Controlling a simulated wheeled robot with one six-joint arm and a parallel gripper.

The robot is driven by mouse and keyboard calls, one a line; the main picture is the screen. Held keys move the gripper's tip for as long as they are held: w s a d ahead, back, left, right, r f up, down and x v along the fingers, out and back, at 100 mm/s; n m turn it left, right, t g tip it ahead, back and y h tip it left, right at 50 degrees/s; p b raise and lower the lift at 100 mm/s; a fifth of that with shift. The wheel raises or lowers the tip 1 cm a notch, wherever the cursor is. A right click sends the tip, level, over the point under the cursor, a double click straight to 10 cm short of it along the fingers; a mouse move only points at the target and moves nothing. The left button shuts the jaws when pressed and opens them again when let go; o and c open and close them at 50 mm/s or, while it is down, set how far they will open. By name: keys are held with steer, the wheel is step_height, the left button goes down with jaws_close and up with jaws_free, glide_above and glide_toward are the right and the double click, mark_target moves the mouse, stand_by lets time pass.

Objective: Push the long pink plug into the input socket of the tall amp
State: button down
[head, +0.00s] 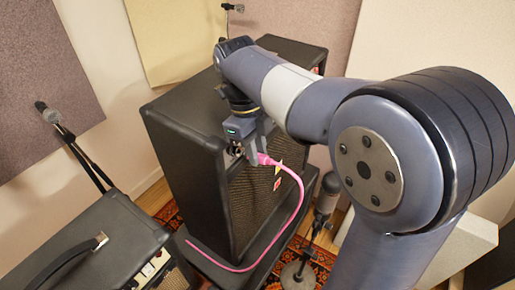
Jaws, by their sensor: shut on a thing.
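The tall amp (187,165) is a black cabinet in the middle of the head view, with a dark grille on its right-hand face. My gripper (258,158) is at the upper part of that face, close to a small metallic control area (235,148). It is shut on the long pink plug (266,160), which lies roughly level. A pink cable (299,196) runs from the plug's right end and curves down to the left. The plug's tip and the input socket are hidden or too small to make out, so I cannot tell if they touch.
A smaller black amp (85,240) with a handle stands at the lower left. A microphone (326,194) on a stand is close to the right of the tall amp. Another microphone (47,112) is at the left. A patterned rug (319,262) covers the floor.

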steer(key=shift+w+a+f+p, duration=0.2)
steer(key=shift+w+a+p, duration=0.45)
steer(key=shift+a, duration=0.2)
stand_by(1.8)
steer(key=c, duration=1.2)
jaws_free()
step_height(320, 180, up, 11)
steer(key=w+a, duration=0.1)
steer(key=shift+w+a+f+b, duration=0.15)
steer(key=shift+a+f+b, duration=0.05)
steer(key=shift+a+b, duration=0.2)
steer(key=shift+d, duration=0.1)
steer(key=f, duration=0.3)
steer(key=s+d+f, duration=0.1)
steer(key=f, duration=0.6)
steer(key=shift+s+d+f+p, duration=0.15)
steer(key=shift+d+f+p, duration=0.15)
steer(key=shift+d+p, duration=0.1)
steer(key=shift+s, duration=0.1)
